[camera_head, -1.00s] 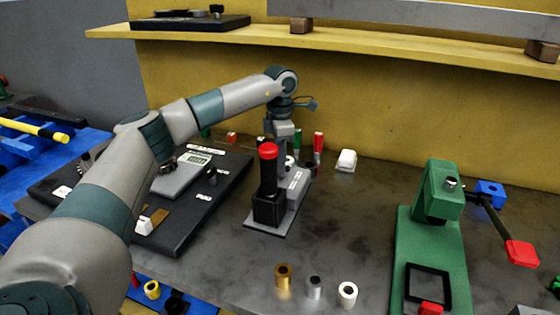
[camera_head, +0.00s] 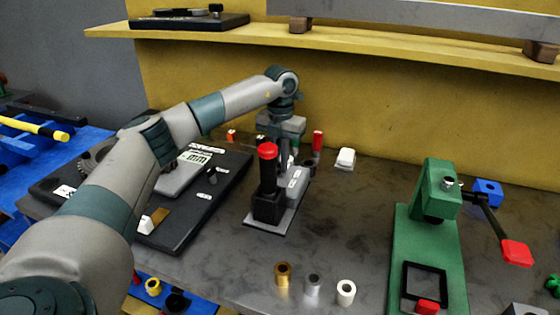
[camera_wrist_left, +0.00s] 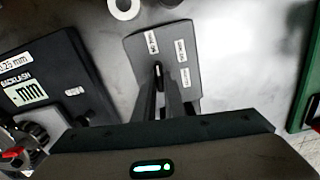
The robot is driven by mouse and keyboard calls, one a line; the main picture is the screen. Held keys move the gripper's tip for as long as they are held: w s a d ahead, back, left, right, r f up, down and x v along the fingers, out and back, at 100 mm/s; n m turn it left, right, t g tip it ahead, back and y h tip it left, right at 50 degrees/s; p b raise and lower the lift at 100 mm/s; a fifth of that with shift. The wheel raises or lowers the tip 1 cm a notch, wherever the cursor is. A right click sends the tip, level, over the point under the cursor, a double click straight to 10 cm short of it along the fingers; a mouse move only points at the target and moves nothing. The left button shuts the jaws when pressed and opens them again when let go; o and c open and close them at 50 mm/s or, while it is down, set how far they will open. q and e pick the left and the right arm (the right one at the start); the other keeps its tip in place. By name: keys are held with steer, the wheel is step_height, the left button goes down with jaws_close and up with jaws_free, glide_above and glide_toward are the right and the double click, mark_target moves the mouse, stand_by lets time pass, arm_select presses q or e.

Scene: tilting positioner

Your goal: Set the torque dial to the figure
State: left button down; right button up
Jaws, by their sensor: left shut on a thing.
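The grey labelled housing (camera_head: 293,190) stands right behind a black block with a red-topped post (camera_head: 268,178). In the left wrist view its top (camera_wrist_left: 190,62) carries several small white labels, too small to read. My left gripper (camera_head: 284,160) points down over this housing, partly hidden by the post. In the wrist view its fingers (camera_wrist_left: 158,76) close together on a small dark knob, which looks like the dial; the fingers mostly cover it. No dial setting is readable. A display (camera_wrist_left: 25,93) on the black board shows "-mm" under the word BACKLASH. My right gripper is out of view.
The black board (camera_head: 215,205) with the display unit lies to the left. A green press (camera_head: 432,240) with a red-tipped lever stands right. Brass, grey and white bushings (camera_head: 346,292) stand in front. A white block (camera_head: 345,158) sits behind. The table between is clear.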

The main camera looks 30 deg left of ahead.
arm_select(q)
steer(key=shift+r+n, duration=0.15)
steer(key=shift+n, duration=0.45)
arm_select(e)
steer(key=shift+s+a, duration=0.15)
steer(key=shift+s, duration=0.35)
arm_select(q)
steer(key=c, duration=1.8)
jaws_free()
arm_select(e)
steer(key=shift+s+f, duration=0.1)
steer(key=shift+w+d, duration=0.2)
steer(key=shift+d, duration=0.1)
